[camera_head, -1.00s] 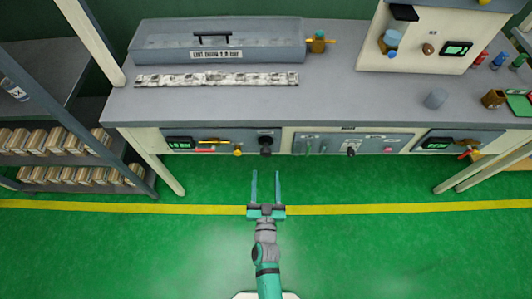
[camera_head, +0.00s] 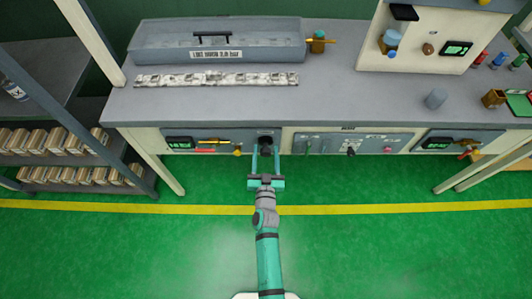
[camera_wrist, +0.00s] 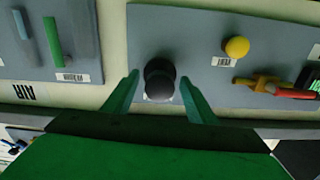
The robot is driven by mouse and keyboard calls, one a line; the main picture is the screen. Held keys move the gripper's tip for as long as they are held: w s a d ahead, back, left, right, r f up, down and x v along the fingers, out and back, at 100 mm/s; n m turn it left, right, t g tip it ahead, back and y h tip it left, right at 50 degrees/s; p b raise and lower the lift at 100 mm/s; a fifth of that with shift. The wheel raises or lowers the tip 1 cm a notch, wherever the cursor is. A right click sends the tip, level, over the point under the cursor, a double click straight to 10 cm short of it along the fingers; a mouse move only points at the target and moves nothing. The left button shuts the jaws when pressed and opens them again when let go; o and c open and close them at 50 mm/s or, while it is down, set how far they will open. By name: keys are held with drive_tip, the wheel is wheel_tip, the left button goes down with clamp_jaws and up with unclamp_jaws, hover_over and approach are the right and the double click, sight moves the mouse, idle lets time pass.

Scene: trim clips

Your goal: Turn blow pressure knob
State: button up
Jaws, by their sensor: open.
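A black round knob (camera_head: 265,139) sits on the grey front panel (camera_head: 215,134) under the bench top, at the panel's right end. My gripper (camera_head: 266,148) is open, and its two teal fingers reach forward to the knob. In the wrist view the dark knob (camera_wrist: 159,78) lies between the two fingers, with a gap on each side; I see no clear contact. The knob's label is mostly hidden behind it, so I cannot read it.
A yellow knob (camera_wrist: 237,47), a yellow-and-red handle (camera_wrist: 262,84) and a green display (camera_head: 180,142) share the panel. A second panel (camera_head: 370,143) with a green lever (camera_head: 308,147) and another black knob (camera_head: 351,151) is to the right. The floor in front is clear.

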drive_tip(key=shift+c, duration=0.7)
drive_tip(key=c, duration=0.9)
drive_tip(key=m, duration=0.5)
drive_tip(key=shift+m, duration=0.3)
drive_tip(key=shift+s+m, duration=0.1)
drive_tip(key=shift+m, duration=2.2)
drive_tip(key=o, duration=1)
